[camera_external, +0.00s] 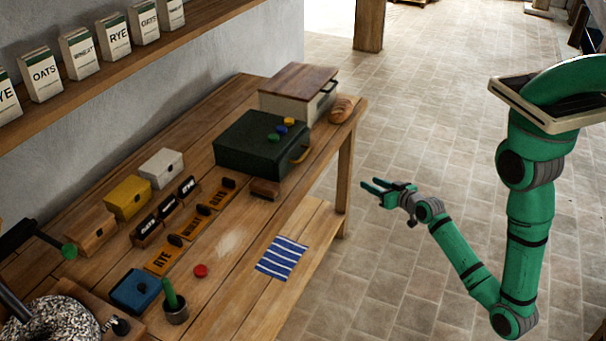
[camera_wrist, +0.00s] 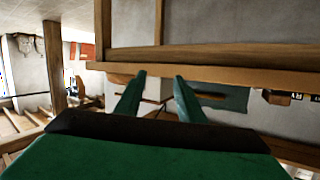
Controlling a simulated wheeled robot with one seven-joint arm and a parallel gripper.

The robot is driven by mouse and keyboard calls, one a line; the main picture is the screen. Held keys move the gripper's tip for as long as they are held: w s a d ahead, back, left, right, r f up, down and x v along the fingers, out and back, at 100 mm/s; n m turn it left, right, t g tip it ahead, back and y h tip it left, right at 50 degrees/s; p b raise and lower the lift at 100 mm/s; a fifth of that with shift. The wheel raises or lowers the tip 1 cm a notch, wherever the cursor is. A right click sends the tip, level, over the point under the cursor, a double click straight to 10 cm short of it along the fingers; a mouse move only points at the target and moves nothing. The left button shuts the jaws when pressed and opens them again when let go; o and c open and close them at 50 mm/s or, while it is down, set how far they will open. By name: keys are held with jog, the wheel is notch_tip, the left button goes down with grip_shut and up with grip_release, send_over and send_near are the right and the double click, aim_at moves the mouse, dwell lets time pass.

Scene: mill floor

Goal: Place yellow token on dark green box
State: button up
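My gripper (camera_external: 371,185) is beyond the table's right edge, apart from the box. Its two green fingers are spread with nothing between them, and they also show in the wrist view (camera_wrist: 158,97). The tokens cannot be made out in the wrist view.
A white box with a brown lid (camera_external: 299,78) and a bread loaf (camera_external: 341,110) stand behind the dark green box. Small boxes and name plates line the left. Floor right of the table is open.

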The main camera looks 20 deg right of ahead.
jog(key=s+d+f+m+h, duration=0.1)
jog(key=s+d, duration=0.2)
jog(key=s, duration=0.5)
jog(key=s+d+f+h, duration=0.1)
jog(key=s+d, duration=0.3)
jog(key=s, duration=0.3)
jog(key=s+d+r, duration=0.2)
jog(key=s, duration=0.5)
jog(key=s+d+r+h, duration=0.1)
jog(key=s+r, duration=0.2)
jog(key=s, duration=0.4)
jog(key=shift+s+d+m+t+h, duration=0.2)
jog(key=shift+d+m+t+h, duration=0.1)
jog(key=shift+d+t, duration=0.1)
